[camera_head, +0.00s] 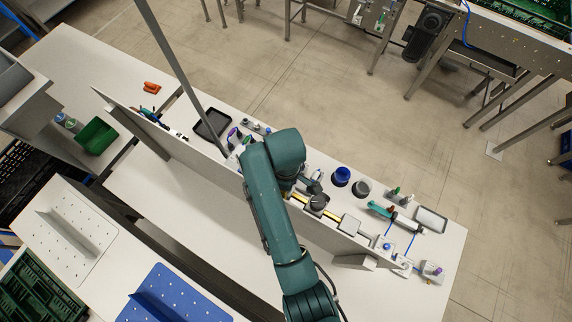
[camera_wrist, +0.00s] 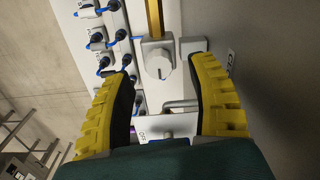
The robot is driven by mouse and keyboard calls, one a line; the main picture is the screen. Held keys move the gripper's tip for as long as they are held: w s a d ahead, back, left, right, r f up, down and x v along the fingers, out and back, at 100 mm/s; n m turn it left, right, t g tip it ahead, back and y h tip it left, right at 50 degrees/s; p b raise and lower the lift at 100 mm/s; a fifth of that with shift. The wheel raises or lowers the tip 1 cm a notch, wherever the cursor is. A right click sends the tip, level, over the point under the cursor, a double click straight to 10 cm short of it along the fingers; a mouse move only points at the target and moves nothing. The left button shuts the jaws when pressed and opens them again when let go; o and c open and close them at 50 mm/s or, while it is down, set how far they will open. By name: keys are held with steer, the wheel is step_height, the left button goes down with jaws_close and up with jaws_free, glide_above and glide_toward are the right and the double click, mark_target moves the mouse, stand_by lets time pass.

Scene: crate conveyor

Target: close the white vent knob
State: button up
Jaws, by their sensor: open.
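A white round knob (camera_wrist: 160,64) sits on a light grey block at the lower end of a yellow bar (camera_wrist: 153,18) in the wrist view. A raised ridge on its face runs roughly up and down the picture. My gripper (camera_wrist: 163,68) has its two yellow ribbed fingers spread wide, one on each side of the knob. The knob shows in the gap between the fingertips, and no contact is visible. In the head view my arm covers part of the bench, and I cannot clearly make out the knob there.
Several dark plugs with blue leads (camera_wrist: 97,36) line the panel left of the knob. A white part with an OFF label (camera_wrist: 165,128) lies below it. In the head view a blue cup (camera_head: 341,175) and a black tray (camera_head: 212,125) stand on the bench.

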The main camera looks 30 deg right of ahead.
steer(key=shift+f, duration=1.35)
steer(key=shift+c, duration=0.3)
jaws_close()
